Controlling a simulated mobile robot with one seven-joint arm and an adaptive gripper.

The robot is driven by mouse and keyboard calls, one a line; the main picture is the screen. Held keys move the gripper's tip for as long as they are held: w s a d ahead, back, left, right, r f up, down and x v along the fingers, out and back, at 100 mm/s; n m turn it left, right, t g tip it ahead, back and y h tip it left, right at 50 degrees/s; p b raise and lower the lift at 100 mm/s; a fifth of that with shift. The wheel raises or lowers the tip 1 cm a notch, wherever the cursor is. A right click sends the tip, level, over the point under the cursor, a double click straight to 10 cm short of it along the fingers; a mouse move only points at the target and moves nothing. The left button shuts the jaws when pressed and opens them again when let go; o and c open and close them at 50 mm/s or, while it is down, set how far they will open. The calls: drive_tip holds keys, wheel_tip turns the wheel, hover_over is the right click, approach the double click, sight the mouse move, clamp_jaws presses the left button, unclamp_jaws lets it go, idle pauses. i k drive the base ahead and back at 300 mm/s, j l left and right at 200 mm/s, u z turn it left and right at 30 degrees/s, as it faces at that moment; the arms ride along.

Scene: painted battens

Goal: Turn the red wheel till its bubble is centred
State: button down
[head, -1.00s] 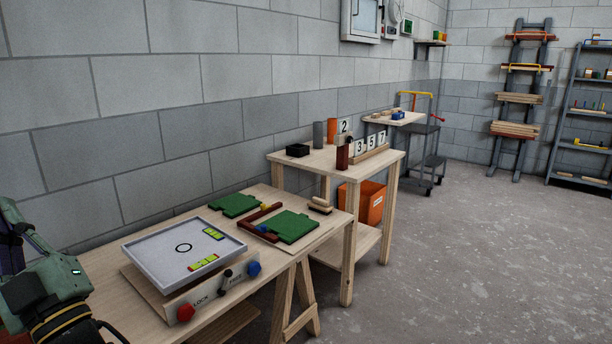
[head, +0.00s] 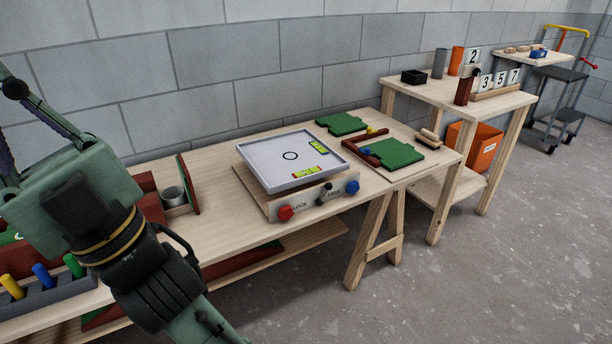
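The red wheel (head: 286,213) sits at the left end of the front panel of a low wooden base on the near table. A blue wheel (head: 352,187) is at the panel's right end. A black lever (head: 326,192) stands between words that look like LOCK and FREE. Above is a pale tilting tray (head: 265,161) with a black ring mark. One yellow-green vial (head: 307,172) lies along its front edge and another vial (head: 319,146) near its right edge. The bubbles are too small to read. My arm fills the left side, apart from the wheel; my gripper's fingers are out of view.
Green plates (head: 398,153) and a dark red angle piece lie right of the tray. A metal cup (head: 174,196) and a rack with coloured pegs (head: 42,277) are at left, partly behind my arm. A second table (head: 430,93) stands behind right. Grey floor is open at right.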

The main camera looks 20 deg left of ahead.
sight(285, 213)
drive_tip(key=u, duration=0.65)
drive_tip(key=i+l+u, duration=0.1)
drive_tip(key=i, duration=0.3)
drive_tip(key=l, duration=0.1)
